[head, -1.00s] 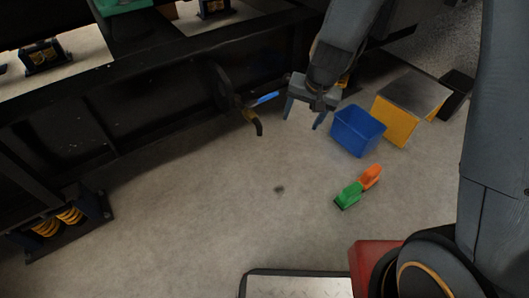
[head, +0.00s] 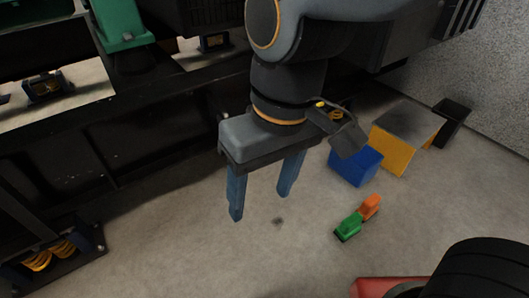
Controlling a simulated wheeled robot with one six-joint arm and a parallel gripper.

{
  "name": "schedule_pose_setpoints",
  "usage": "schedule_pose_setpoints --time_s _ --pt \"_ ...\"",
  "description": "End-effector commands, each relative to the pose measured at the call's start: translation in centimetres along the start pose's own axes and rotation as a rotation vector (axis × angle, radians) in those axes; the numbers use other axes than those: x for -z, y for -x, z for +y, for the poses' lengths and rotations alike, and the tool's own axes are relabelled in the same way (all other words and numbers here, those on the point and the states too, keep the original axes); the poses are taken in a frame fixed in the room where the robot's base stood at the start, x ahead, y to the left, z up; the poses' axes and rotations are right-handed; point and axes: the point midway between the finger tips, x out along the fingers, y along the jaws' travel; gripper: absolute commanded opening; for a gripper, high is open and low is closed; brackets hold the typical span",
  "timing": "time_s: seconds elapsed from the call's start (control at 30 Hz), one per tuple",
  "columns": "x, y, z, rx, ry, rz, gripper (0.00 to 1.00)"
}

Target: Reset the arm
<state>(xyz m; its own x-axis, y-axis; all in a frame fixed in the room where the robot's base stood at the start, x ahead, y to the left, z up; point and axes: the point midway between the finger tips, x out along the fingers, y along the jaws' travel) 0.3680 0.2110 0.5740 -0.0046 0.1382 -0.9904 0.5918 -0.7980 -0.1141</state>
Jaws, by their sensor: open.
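My gripper (head: 262,204) is large in the middle of the head view. Its two blue fingers point down and stand wide apart, with nothing between them. It hangs in front of the dark genset frame (head: 150,165), above the floor. My wrist and forearm come in from the top right and hide part of the frame behind.
A blue bin (head: 355,166) stands right of my gripper, with a yellow box (head: 390,150) with a dark top and a black bin (head: 453,122) beyond. A green object (head: 348,226) and an orange object (head: 370,207) lie on the floor. The floor (head: 190,240) at lower left is clear.

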Motion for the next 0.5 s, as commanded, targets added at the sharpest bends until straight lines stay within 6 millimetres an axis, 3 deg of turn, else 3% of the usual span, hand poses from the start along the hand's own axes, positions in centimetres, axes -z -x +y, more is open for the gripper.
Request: schedule_pose_setpoints --time_s 0.5 --pt "0.10 0.39 0.02 0.002 -0.010 0.003 0.62"
